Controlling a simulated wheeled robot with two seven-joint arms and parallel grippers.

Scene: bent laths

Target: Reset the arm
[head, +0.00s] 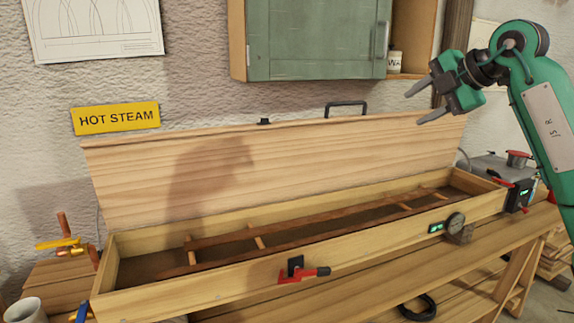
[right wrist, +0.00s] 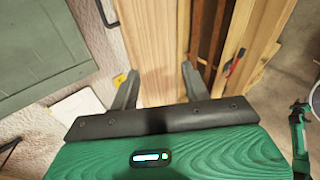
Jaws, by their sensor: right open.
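My right gripper (head: 428,105) is raised in the upper right of the head view, above the right end of the long wooden steam box (head: 210,288). Its jaws are apart and nothing is between them. The right wrist view also shows its two spread fingers (right wrist: 160,90), with the box beyond and below. The box's lid (head: 290,165) stands open, tilted back toward the wall. A wooden rack (head: 300,225) with long rails and cross slats lies inside the box.
A green cabinet (head: 315,40) hangs on the wall behind. A black coil (head: 418,308) lies below the box.

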